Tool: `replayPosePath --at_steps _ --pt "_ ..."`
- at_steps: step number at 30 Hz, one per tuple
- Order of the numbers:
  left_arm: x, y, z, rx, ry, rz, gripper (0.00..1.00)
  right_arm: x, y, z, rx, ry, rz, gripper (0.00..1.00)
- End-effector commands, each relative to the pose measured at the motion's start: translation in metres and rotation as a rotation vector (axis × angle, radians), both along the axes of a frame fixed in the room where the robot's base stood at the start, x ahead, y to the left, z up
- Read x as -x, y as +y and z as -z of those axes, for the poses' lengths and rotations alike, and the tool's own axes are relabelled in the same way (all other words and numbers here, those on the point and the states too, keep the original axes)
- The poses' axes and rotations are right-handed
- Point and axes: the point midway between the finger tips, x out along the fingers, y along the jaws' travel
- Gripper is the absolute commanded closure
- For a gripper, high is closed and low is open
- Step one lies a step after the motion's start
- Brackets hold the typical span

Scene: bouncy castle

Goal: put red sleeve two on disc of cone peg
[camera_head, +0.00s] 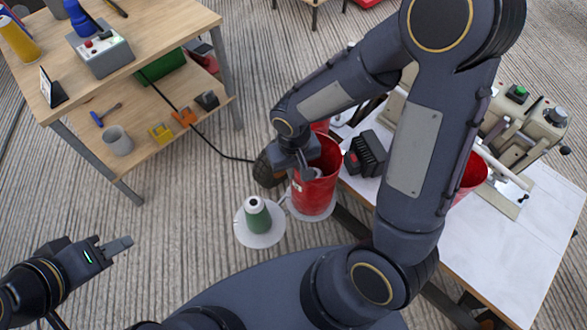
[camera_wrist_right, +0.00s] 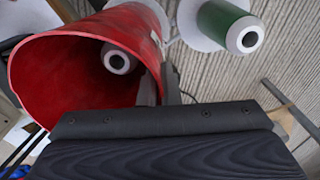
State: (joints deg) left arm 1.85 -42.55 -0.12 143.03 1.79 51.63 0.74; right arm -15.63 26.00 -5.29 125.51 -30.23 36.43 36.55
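A red sleeve (camera_head: 316,196), a wide open tube, stands upright around a peg over a white disc (camera_head: 290,208) on the floor. The grey ringed peg top (camera_wrist_right: 118,60) shows inside its mouth in the right wrist view. My right gripper (camera_head: 307,165) is at the sleeve's rim; in the wrist view its fingers (camera_wrist_right: 160,88) straddle the red wall (camera_wrist_right: 60,75) and appear shut on it. I cannot tell whether the sleeve's hidden lower edge rests on the disc. A bare green cone peg (camera_head: 257,216) stands on another white disc (camera_head: 248,237). My left gripper (camera_head: 122,245) is empty, far left.
Another red sleeve (camera_head: 472,176) is partly hidden behind my right arm at the white-topped table (camera_head: 520,240) with machinery. A wooden shelf table (camera_head: 150,30) with tools stands upper left. A black cable crosses the floor. Carpet between the left gripper and the green peg is clear.

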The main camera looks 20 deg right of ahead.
Motion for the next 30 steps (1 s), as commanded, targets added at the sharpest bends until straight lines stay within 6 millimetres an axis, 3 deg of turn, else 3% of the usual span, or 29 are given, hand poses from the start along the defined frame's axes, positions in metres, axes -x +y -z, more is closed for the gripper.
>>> replayPosePath --at_steps 6,12,20,25,30 --pt "0.000 0.000 0.004 0.000 0.000 0.000 0.64 0.000 0.000 0.004 0.000 0.000 0.000 1.00" --pt "0.000 0.000 0.003 0.000 0.000 0.000 0.64 0.000 0.000 0.002 0.000 0.000 0.000 0.75" --pt "0.000 0.000 0.002 0.000 0.000 0.000 0.64 0.000 0.000 0.001 0.000 0.000 0.000 0.75" --pt "0.000 0.000 -0.007 0.000 0.000 0.000 0.64 -0.001 0.000 -0.014 -0.001 -0.004 0.001 0.75" --pt "0.000 0.000 -0.022 0.000 0.000 0.000 0.64 -0.002 0.001 -0.051 -0.002 -0.007 0.001 0.75"
